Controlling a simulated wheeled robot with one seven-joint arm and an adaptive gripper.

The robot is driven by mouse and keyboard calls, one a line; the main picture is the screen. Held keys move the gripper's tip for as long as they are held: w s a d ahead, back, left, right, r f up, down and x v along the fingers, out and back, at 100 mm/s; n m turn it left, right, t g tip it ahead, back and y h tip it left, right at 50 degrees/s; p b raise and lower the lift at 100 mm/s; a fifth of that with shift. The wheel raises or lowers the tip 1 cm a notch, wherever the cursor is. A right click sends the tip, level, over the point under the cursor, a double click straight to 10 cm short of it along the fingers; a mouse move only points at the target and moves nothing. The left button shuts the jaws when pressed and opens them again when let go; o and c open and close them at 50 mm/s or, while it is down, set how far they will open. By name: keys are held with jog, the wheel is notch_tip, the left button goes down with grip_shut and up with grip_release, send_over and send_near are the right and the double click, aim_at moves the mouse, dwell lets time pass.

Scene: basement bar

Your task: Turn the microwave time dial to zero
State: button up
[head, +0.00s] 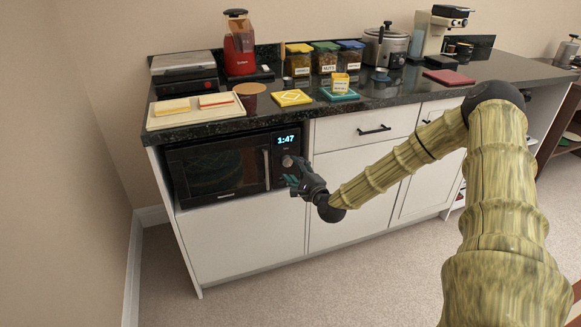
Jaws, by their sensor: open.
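A black microwave (222,168) is built into the white cabinet below the counter at the left. Its display (287,140) reads 1:47. A round dial (287,161) sits on the control panel below the display. My gripper (291,172) is in front of the control panel, just below and right of this dial. It is open, and I see nothing between its fingers. The gripper hides the lower part of the panel. I cannot tell whether a fingertip touches the dial or which way the dial points.
The microwave's vertical door handle (266,169) is close left of my gripper. A drawer with a black handle (374,130) is to the right. The dark counter (222,128) above holds a board with sandwiches, a red blender, jars and a cooker. The carpet (250,292) in front is clear.

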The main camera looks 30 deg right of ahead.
aim_at(288, 163)
jog(key=shift+w+d, duration=0.15)
jog(key=shift+w, duration=1.65)
jog(key=c, duration=1)
